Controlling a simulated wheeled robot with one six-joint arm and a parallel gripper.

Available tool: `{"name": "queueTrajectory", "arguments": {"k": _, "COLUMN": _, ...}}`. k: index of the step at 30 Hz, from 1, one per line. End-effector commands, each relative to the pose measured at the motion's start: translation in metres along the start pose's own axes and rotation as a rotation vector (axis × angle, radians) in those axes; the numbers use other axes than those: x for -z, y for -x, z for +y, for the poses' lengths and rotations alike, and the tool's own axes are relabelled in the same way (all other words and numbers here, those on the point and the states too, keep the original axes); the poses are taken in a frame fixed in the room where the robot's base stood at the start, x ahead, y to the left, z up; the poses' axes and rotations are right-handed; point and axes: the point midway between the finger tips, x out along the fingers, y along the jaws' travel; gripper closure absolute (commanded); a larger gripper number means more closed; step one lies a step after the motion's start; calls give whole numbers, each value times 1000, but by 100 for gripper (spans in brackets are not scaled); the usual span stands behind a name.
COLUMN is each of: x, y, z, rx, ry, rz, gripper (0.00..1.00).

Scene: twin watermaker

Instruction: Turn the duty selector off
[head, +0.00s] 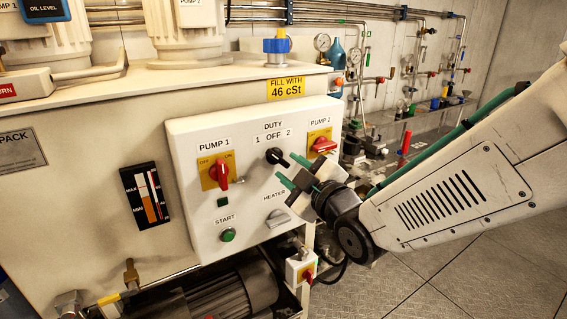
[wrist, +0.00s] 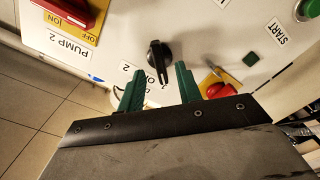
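The duty selector (head: 275,156) is a black knob on the white control panel (head: 188,150), under the label "DUTY 1 OFF 2". I cannot tell for sure which mark it points to. In the wrist view the knob (wrist: 157,56) is upright in the picture, its narrow end towards my gripper. My gripper (head: 295,172) has two green fingers, apart and empty, just right of and below the knob in the head view. In the wrist view the narrow end shows between the fingertips of my gripper (wrist: 158,74). No contact is clear. Part of the label is hidden there.
Red rotary switches for Pump 1 (head: 221,173) and Pump 2 (head: 323,145) flank the selector. The heater knob (head: 277,218) and green start button (head: 228,235) sit below. Open floor (head: 450,285) lies to the right.

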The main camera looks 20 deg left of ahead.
Motion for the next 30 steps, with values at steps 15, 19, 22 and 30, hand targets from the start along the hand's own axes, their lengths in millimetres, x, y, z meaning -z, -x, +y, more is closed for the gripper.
{"name": "queueTrajectory", "arguments": {"k": 15, "x": 0, "y": -37, "z": 0, "rx": 0, "ry": -1, "rz": -2, "gripper": 65}}
{"name": "queueTrajectory", "arguments": {"k": 19, "x": -1, "y": -37, "z": 0, "rx": 0, "ry": -1, "rz": -2, "gripper": 79}}
{"name": "queueTrajectory", "arguments": {"k": 22, "x": -1, "y": -37, "z": 0, "rx": 0, "ry": -1, "rz": -2, "gripper": 100}}
{"name": "queueTrajectory", "arguments": {"k": 30, "x": -1, "y": -36, "z": 1, "rx": 0, "ry": -14, "rz": -2, "gripper": 100}}
